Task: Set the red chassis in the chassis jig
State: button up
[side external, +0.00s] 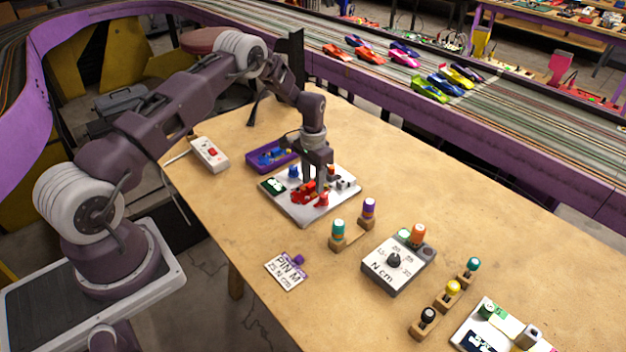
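A white board (297,214), which looks like the chassis jig, lies on the workbench with a dark green and white panel at its left corner. The red chassis (303,195) is at the middle of this board, partly hidden by my gripper. My gripper (321,184) points straight down over the board, with its fingertips right at the red chassis. The fingers are too small and too overlapped to tell whether they are shut on it. I cannot tell whether the chassis is seated flat or held just above the board.
A purple tray (268,158) with blue parts is behind the board. A power strip (210,153) is at the left. Bit holders (345,238), a torque box (397,265) and a PIN M card (286,271) are in front.

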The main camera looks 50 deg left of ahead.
aim_at(313, 183)
notch_tip(313, 183, up, 7)
jog(key=shift+r, duration=0.1)
jog(key=s+d+r+t, duration=0.1)
jog(key=s+d+r, duration=0.2)
jog(key=r, duration=0.5)
jog(key=s+d+r, duration=0.2)
jog(key=d+r, duration=0.1)
jog(key=r, duration=0.4)
jog(key=s+d+r+t, duration=0.1)
jog(key=s+d+r, duration=0.15)
jog(key=r, duration=0.55)
jog(key=s+d+r+t, duration=0.1)
jog(key=s+d+r, duration=0.1)
jog(key=s+r, duration=0.25)
jog(key=s+d+r+t, duration=0.1)
jog(key=s+d+r, duration=0.2)
jog(key=s, duration=0.3)
jog(key=s+d+f+t, duration=0.1)
jog(key=s+d, duration=0.2)
jog(key=s, duration=1.4)
jog(key=shift+t, duration=0.3)
jog(key=shift+o, duration=0.5)
jog(key=shift+w, duration=0.1)
